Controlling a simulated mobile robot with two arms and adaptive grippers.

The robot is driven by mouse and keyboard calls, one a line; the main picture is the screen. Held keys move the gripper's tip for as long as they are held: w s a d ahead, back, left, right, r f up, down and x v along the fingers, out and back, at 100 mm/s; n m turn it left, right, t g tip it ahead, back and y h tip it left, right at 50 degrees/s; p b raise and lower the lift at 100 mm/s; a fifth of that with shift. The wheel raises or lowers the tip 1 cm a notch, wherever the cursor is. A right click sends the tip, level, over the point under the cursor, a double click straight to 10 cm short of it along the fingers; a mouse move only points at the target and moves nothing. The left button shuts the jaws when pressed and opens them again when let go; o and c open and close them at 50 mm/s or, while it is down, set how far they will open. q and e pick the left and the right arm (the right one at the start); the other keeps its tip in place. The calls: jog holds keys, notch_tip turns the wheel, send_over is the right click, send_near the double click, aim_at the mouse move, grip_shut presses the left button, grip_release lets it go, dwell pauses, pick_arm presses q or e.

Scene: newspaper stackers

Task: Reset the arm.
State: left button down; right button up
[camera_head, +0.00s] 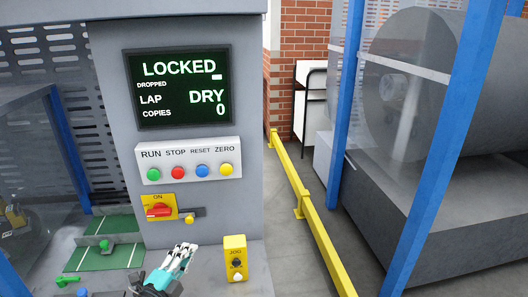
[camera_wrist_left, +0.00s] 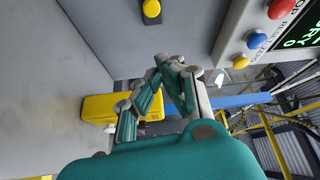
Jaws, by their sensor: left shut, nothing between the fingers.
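My left gripper (camera_head: 184,250), teal with pale metal fingers, shows at the bottom of the head view. It is in front of the grey console's lower ledge, left of the yellow JOG box (camera_head: 235,259) and below the yellow ON switch plate (camera_head: 159,206). Its fingers are together and hold nothing. In the left wrist view the gripper (camera_wrist_left: 166,62) points up the picture, its tips apart from the console buttons. My right gripper is in neither view.
The grey console carries a screen (camera_head: 178,86) reading LOCKED and DRY, above a row of coloured buttons (camera_head: 188,172). A yellow rail (camera_head: 299,190) runs along the floor to the right. Blue posts (camera_head: 345,110) and a large roll machine stand beyond it.

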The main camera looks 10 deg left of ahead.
pick_arm(q)
jog(key=s+a+f+n+g+y, duration=0.1)
jog(key=s+f+n+g+y, duration=0.65)
jog(key=s+n, duration=0.55)
jog(key=s+d+f+n+g+h, duration=0.2)
jog(key=s+d+g, duration=0.15)
jog(key=s, duration=0.55)
jog(key=s+d+f+n+g+h, duration=0.1)
jog(key=s+d+f+g+h, duration=0.2)
jog(key=s, duration=0.5)
notch_tip(320, 180, down, 30)
jog(key=s+r+g+y+b, duration=0.1)
jog(key=s+g+y+b, duration=0.1)
jog(key=s+b, duration=0.1)
jog(key=s+a+f+g+b, duration=0.1)
jog(key=s+a+f, duration=0.1)
jog(key=s+f, duration=1.3)
jog(key=shift+s+f, duration=0.4)
jog(key=shift+f, duration=0.5)
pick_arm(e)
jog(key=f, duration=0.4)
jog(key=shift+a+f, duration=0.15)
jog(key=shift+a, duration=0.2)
